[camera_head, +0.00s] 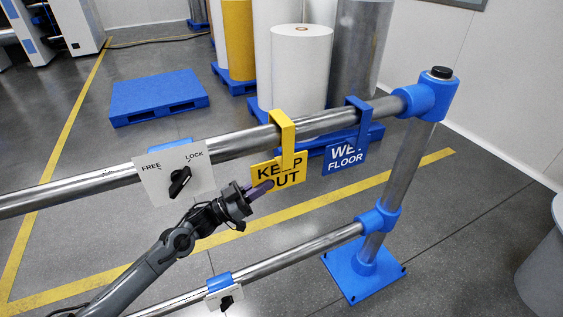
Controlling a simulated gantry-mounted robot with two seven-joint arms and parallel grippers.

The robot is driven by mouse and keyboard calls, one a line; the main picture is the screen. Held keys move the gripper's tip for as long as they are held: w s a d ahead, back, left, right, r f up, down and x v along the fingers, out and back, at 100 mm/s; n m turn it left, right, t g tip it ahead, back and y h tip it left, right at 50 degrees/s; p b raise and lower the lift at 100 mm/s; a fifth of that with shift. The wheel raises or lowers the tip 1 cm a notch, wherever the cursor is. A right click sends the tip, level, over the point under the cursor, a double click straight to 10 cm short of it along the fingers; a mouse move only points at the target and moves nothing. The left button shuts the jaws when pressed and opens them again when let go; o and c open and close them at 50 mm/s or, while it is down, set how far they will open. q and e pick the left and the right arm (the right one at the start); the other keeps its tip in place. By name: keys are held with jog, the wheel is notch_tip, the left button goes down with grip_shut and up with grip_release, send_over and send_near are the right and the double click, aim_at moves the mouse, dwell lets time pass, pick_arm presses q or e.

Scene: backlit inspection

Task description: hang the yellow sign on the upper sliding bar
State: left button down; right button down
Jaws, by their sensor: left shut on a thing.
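The yellow sign (292,172), lettered "KEEP OUT", is in front of the upper bar (240,142). Its yellow hook (284,128) reaches over the top of that bar; whether it rests its weight there I cannot tell. My left gripper (262,188) is shut on the sign's lower left part and covers a bit of its lettering. The upper bar slants up from the left edge to a blue joint on the post at the right. My right gripper is not in view.
A blue "WET FLOOR" sign (344,156) hangs on the upper bar just right of the yellow one. A FREE/LOCK plate (150,182) with a black knob sits on the bar to the left. A lower bar (300,256) runs below. A blue-based post (398,175) stands right.

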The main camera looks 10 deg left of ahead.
aim_at(262, 176)
pick_arm(q)
jog(key=shift+r+p, duration=1.45)
jog(key=shift+r, duration=0.45)
jog(key=shift+s+d+r+p, duration=0.1)
jog(key=shift+s+d+p, duration=0.2)
jog(key=shift+p, duration=0.15)
jog(key=s+d+p, duration=0.5)
jog(key=s+p, duration=0.2)
jog(key=shift+s+d, duration=0.2)
jog(key=shift+d, duration=0.05)
